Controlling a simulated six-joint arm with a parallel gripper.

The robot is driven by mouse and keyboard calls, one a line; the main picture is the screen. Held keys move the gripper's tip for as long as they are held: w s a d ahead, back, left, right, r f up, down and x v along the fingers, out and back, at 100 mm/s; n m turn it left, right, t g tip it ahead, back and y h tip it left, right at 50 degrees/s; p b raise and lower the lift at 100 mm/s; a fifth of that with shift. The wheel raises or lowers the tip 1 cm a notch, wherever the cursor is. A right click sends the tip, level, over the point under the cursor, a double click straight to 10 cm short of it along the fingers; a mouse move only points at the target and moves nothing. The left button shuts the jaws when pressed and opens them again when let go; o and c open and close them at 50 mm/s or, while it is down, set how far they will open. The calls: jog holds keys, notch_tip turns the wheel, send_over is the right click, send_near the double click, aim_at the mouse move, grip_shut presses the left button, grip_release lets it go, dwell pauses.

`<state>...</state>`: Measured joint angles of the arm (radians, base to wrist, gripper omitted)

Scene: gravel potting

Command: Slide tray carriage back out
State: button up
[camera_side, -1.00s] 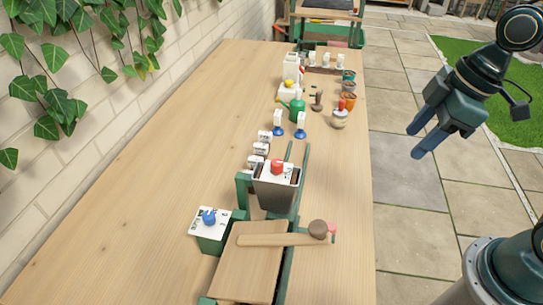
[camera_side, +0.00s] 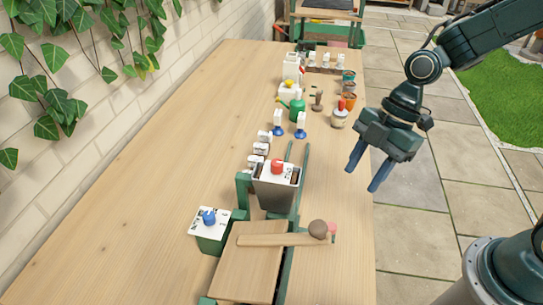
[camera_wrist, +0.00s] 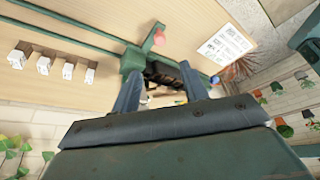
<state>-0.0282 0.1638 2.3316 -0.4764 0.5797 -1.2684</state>
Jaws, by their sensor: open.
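A green-framed device stands near the front of the table. Its two green rails (camera_side: 303,165) run toward the back, past a grey hopper (camera_side: 276,193) with a red knob. In front of the hopper lies a flat wooden board (camera_side: 248,272); I cannot tell if it is the tray carriage. In the wrist view the fingers (camera_wrist: 160,88) frame part of a green structure.
A green box with a blue knob (camera_side: 208,217) stands left of the board. A green watering can (camera_side: 292,106), small pots (camera_side: 348,101) and several white-topped items stand farther back. The table's left side is clear. An ivy-covered wall borders the left.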

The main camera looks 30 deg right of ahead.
aim_at(332, 226)
jog(key=shift+x, duration=6.9)
grip_shut()
